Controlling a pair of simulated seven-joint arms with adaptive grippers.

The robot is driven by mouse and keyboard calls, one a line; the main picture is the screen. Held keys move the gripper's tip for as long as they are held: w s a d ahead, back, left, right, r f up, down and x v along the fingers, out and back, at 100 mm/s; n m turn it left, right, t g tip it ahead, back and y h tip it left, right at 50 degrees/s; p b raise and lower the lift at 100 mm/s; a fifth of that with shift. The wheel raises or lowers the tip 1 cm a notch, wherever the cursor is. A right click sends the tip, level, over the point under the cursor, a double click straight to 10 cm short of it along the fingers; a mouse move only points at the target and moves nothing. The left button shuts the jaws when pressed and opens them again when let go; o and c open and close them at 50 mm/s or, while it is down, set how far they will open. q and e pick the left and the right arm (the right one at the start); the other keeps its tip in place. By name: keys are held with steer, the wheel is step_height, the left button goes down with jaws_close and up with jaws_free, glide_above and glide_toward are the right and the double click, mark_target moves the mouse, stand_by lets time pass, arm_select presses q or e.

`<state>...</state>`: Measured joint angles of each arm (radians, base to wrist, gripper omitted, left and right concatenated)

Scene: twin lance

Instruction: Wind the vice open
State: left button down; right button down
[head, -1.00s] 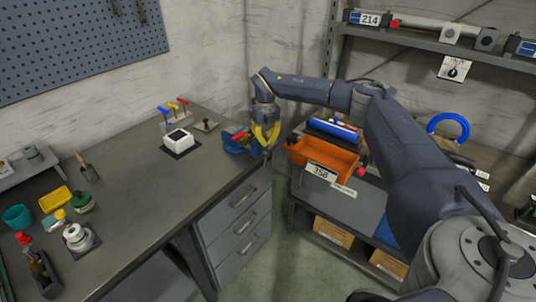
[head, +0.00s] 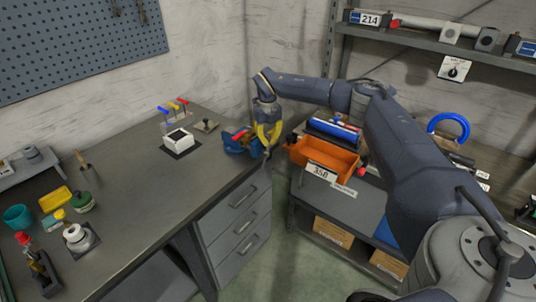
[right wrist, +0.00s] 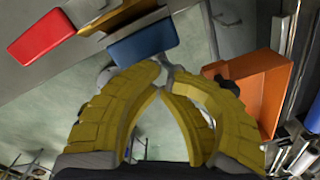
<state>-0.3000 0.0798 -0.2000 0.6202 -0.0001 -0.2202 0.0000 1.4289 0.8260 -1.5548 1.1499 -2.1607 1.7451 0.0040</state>
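The blue vice (head: 235,144) is at the bench's right front corner, with a red part on top. In the right wrist view its blue block (right wrist: 143,43) is just beyond my fingertips, and a red block (right wrist: 42,36) lies to the left. My right gripper (head: 267,146) has yellow fingers and hangs at the vice's right side, pointing down. In the right wrist view the fingers (right wrist: 165,76) close together around a thin grey piece that looks like the vice handle (right wrist: 168,72); the fingers hide most of it. My left gripper is out of view.
The grey bench (head: 150,195) holds a white box (head: 178,140), small coloured-handled tools (head: 172,107) and several pots and tools at left. An orange bin (head: 325,157) stands on a lower cart right of the gripper. A floor gap separates bench and cart.

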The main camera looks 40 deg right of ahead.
steer(key=shift+w+d+f, duration=0.1)
steer(key=shift+d+f, duration=0.6)
steer(key=shift+d, duration=0.05)
stand_by(0.7)
steer(key=shift+w+d, duration=0.1)
steer(key=shift+d, duration=0.15)
steer(key=shift+d+f, duration=0.45)
steer(key=shift+d, duration=0.05)
stand_by(1.0)
steer(key=shift+a+r, duration=0.1)
steer(key=shift+r, duration=0.05)
steer(key=shift+a+r, duration=0.35)
steer(key=shift+r, duration=0.25)
steer(key=shift+w+a+r, duration=0.1)
steer(key=shift+a+r, duration=0.05)
steer(key=shift+r, duration=4.45)
